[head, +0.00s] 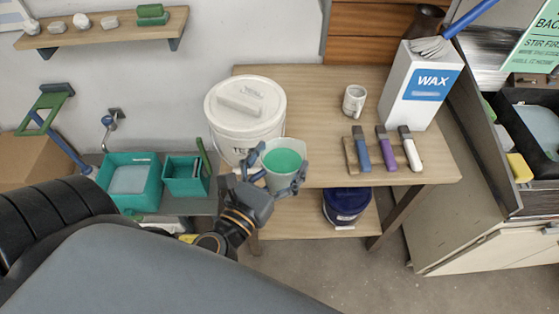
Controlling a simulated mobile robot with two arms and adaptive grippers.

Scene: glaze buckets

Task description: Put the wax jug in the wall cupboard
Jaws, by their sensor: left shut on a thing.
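The wax jug (406,99) is a white boxy container with a blue WAX label. It stands upright at the right back of the wooden table, and a blue-handled brush (437,45) shows at its top. My left gripper (281,180) is shut on a pale cup (278,179) with green contents, held in front of the table's left part. It is well to the left of the wax jug. An orange-brown wooden front (368,17) shows at the top; I cannot tell if it is the wall cupboard. My right gripper is not in view.
A white lidded bucket (240,112) stands behind the cup. A dark blue bucket (346,203) is on the lower shelf. A dark pot (424,22) stands behind the jug.

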